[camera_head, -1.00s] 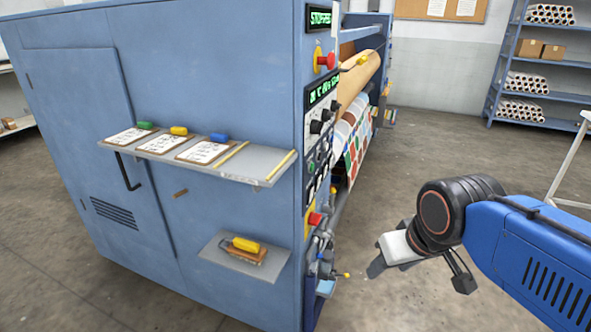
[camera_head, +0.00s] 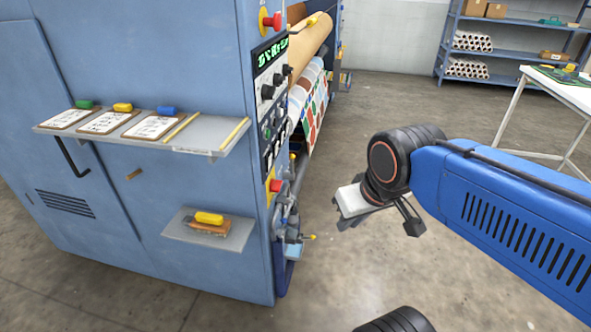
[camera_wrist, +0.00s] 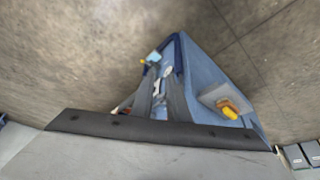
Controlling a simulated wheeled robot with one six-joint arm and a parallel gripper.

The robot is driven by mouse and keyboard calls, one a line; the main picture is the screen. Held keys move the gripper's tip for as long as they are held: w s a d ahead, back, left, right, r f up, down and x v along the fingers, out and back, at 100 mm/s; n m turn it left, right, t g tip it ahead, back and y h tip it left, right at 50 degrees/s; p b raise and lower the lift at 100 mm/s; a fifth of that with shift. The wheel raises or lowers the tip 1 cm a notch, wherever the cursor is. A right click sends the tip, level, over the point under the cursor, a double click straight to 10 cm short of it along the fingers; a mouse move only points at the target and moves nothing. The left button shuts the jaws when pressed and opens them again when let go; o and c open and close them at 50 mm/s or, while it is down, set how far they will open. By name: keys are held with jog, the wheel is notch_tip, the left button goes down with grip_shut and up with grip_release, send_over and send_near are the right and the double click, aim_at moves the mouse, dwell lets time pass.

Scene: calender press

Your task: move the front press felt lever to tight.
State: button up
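The blue calender press (camera_head: 140,60) fills the left of the head view. On its end, low beside a red knob on a yellow base (camera_head: 274,186), is a cluster of small fittings with a yellow-tipped lever (camera_head: 310,237) sticking out to the right. I cannot read its label or tell whether it is the front press felt lever. In the wrist view a yellow tip (camera_wrist: 143,61) shows near the press end. My gripper (camera_head: 345,221) is apart from the press, right of the lever.
A shelf with clipboards (camera_head: 222,137) and a lower shelf with a yellow-handled brush (camera_head: 209,218) jut from the press side. Rolls of patterned sheet (camera_head: 315,90) run behind. A white table (camera_head: 560,92) and a rack (camera_head: 515,55) stand at the right. The floor between is clear.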

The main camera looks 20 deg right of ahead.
jog(key=w+r+m, duration=0.1)
jog(key=w+m, duration=0.1)
jog(key=w, duration=0.3)
jog(key=w+r+m, duration=0.1)
jog(key=w+m, duration=0.1)
jog(key=w, duration=0.2)
jog(key=w+d+r+m, duration=0.1)
jog(key=w+m, duration=0.1)
jog(key=w, duration=0.3)
jog(key=shift+w+m+g+y, duration=0.3)
jog(key=shift+w+m+y, duration=0.05)
jog(key=shift+m+y, duration=0.05)
grip_shut()
jog(key=w+d+f+m, duration=0.1)
jog(key=w+d+m, duration=0.1)
jog(key=w, duration=0.5)
jog(key=w+d+f+m, duration=0.1)
jog(key=w+d+m, duration=0.1)
jog(key=w+m, duration=0.2)
jog(key=w, duration=0.3)
jog(key=shift+d+m+y, duration=0.2)
jog(key=shift+m+y, duration=0.1)
jog(key=shift+y, duration=0.1)
jog(key=shift+w+r, duration=0.1)
jog(key=w+a+f, duration=0.3)
jog(key=w+f, duration=0.4)
jog(key=f, duration=0.2)
jog(key=shift+f, duration=0.15)
